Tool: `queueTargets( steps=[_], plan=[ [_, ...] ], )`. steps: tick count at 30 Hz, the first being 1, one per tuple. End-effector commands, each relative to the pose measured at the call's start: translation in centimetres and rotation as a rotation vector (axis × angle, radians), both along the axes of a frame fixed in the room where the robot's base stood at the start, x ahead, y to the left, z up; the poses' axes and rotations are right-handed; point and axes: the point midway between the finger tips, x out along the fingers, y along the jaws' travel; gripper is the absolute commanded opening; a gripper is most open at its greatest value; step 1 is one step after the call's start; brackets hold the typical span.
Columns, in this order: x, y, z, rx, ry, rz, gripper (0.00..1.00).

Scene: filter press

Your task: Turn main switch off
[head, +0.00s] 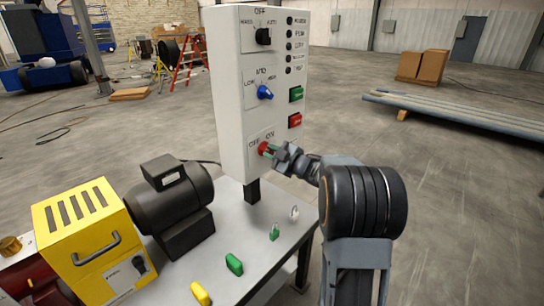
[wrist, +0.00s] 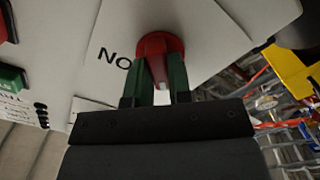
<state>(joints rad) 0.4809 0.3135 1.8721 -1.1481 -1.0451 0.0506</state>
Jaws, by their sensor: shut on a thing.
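The main switch is a red rotary knob (head: 263,148) low on the front of the white control panel (head: 229,110), with OFF and ON lettering above it. My gripper (head: 272,151) is at the knob, its two green-tipped fingers closed on it from either side. In the wrist view the red knob (wrist: 160,52) sits between the fingers of my gripper (wrist: 160,80), with "NO" lettering, upside down, beside it. The fingers partly cover the knob, and I cannot tell its exact setting.
Above the switch are a blue knob (head: 265,92), a black knob (head: 263,37), a green button (head: 296,94) and a red button (head: 295,120).

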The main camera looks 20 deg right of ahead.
Motion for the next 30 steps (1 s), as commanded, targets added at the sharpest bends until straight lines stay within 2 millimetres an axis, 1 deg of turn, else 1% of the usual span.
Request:
queueTargets(
  steps=[14, 15, 22, 30],
  plan=[
    [-0.01, -0.03, -0.08, -0.013, -0.003, -0.001, 0.00],
    [-0.01, -0.03, -0.08, -0.012, -0.002, 0.000, 0.22],
    [0.00, 0.00, -0.04, -0.011, -0.003, 0.000, 0.44],
    [-0.11, -0.04, -0.01, -0.010, -0.004, 0.001, 0.45]
  ],
)
